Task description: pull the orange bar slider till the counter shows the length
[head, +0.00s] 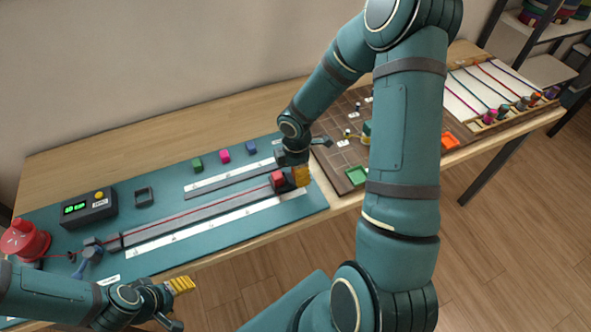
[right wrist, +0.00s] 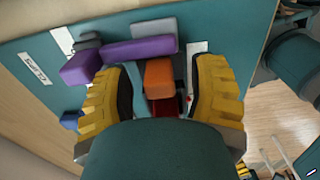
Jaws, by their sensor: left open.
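The orange bar slider (right wrist: 160,75) shows in the right wrist view between the yellow fingers of my right gripper (right wrist: 165,95), with a gap on each side. In the head view, this gripper (head: 300,175) is at the right end of the long rail (head: 205,219), beside a red block (head: 278,179), and no orange bar can be made out there. The counter (head: 89,207) is a dark box with lit green figures, too small to read surely. My left gripper (head: 180,286) is open and empty in front of the table's near edge.
A red spool (head: 26,240) stands at the left, and a red cord runs along the rail. Purple parts (right wrist: 140,50) lie close to the right fingers. A brown board (head: 335,155) is at right.

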